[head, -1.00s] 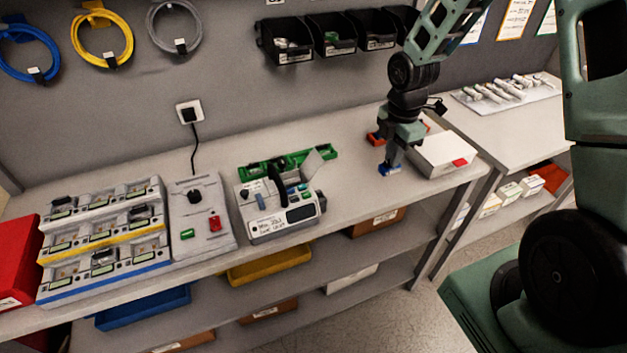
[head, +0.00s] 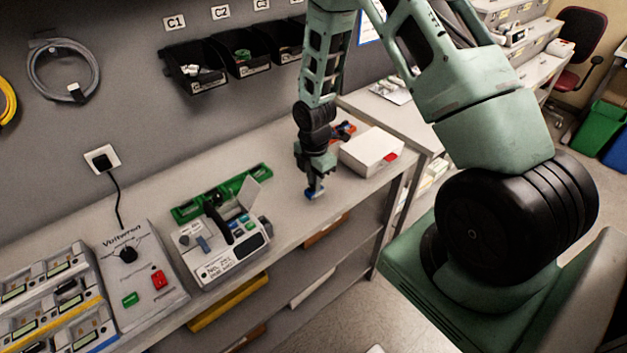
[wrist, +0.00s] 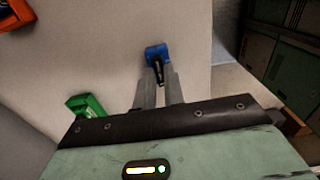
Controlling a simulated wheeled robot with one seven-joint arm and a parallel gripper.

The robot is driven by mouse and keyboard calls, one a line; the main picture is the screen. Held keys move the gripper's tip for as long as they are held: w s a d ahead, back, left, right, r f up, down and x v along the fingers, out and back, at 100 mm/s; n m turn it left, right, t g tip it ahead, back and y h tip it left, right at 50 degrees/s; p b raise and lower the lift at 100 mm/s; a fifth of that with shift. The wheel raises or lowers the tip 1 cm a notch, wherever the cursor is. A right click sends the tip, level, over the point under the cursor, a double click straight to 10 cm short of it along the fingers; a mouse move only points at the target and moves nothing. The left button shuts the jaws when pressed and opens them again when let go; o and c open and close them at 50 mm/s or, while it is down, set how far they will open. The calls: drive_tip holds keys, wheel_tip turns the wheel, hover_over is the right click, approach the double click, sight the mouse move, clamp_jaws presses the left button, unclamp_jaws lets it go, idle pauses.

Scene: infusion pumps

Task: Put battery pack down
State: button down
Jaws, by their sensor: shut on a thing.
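My gripper (head: 312,188) points down over the bench between the infusion pump and the white box. It is shut on a small blue battery pack (head: 309,193) with a dark part. In the wrist view the battery pack (wrist: 156,53) sits at the fingertips (wrist: 159,77), over the pale bench top near its edge. I cannot tell whether the pack touches the bench. The grey infusion pump (head: 222,240) stands to the left with its flap raised.
A green tray (head: 190,211) lies behind the pump. A white box (head: 371,150) stands right of my gripper, with an orange-red item (head: 343,130) behind it. The Voltwren unit (head: 140,275) and a battery rack (head: 55,305) are at left. Bare bench (head: 283,208) lies around the gripper.

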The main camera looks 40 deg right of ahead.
drive_tip(key=shift+f, duration=0.65)
drive_tip(key=shift+f, duration=0.15)
drive_tip(key=c, duration=1.5)
unclamp_jaws()
